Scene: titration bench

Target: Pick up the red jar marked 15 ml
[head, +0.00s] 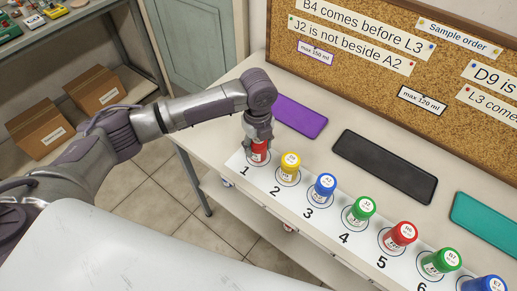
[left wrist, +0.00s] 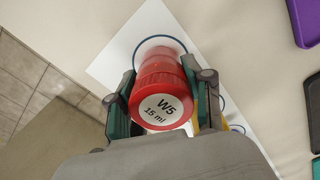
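The red jar (head: 259,151) is at spot 1 of the white numbered strip, under my left gripper (head: 258,136). In the left wrist view the red jar (left wrist: 161,92) shows its cap label, "W5 15 ml". The fingers of my left gripper (left wrist: 163,108) stand on both sides of the jar and appear to press on it. The jar's base is near the blue ring of its spot; whether it touches the strip I cannot tell. My right gripper is not in view.
On the strip (head: 262,187), a yellow-capped jar (head: 290,165) stands close at spot 2, then a blue-capped jar (head: 325,186) and several more. Purple (head: 300,115), black (head: 385,165) and teal (head: 487,222) mats lie behind. A cork board (head: 380,75) stands at the back.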

